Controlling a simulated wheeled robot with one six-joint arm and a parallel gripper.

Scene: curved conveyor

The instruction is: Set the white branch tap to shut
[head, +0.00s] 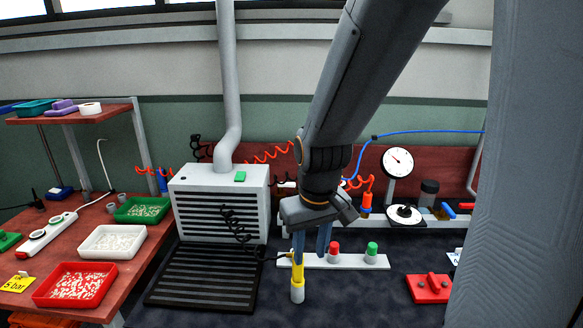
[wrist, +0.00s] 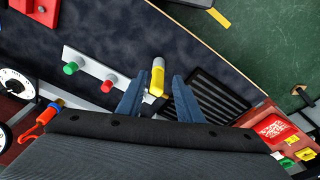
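A yellow lever with a white end (head: 297,290) stands out at the left end of a white strip; I take it for the white branch tap. In the wrist view the lever (wrist: 157,78) lies between my fingertips, with a gap visible on each side. My gripper (head: 311,255) is open, its two blue-grey fingers pointing down at the lever. The fingers hide part of the lever's base in the head view, so its mount and exact setting are unclear.
The white strip (head: 345,262) carries a red knob (head: 335,248) and a green knob (head: 371,252) just right of my gripper. A black slatted grate (head: 205,280) lies left. A red block (head: 429,288) and a dial gauge (head: 397,161) stand right. Dark bench surface in front is clear.

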